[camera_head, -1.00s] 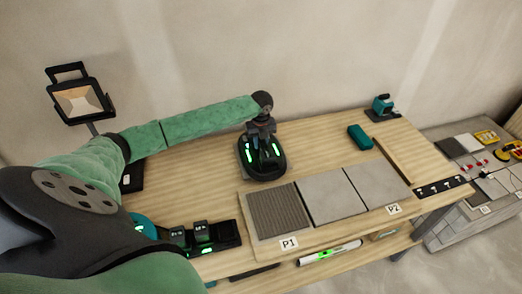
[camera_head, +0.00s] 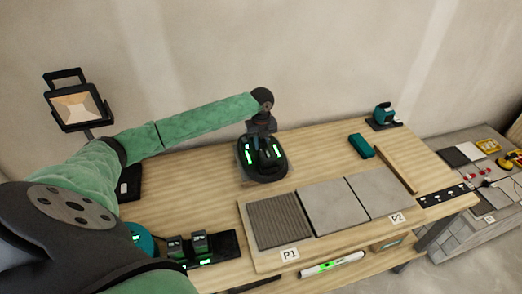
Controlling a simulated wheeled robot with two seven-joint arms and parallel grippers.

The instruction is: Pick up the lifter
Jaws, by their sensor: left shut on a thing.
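The lifter (camera_head: 263,172) is a dark, rounded device with green lit strips, standing on the wooden bench left of the far middle. My left gripper (camera_head: 262,145) is above it, pointing down, shut on its upper part. The wrist hides much of the grip. I cannot tell whether the lifter's base touches the bench. My right gripper is not in view.
A board holds a ribbed tile bed (camera_head: 277,221) by label P1 and grey tiles (camera_head: 334,206) towards P2. A teal block (camera_head: 361,146) and a teal tool (camera_head: 384,115) stand at the back right. A black holder (camera_head: 212,248) is front left. A work lamp (camera_head: 77,105) stands at left.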

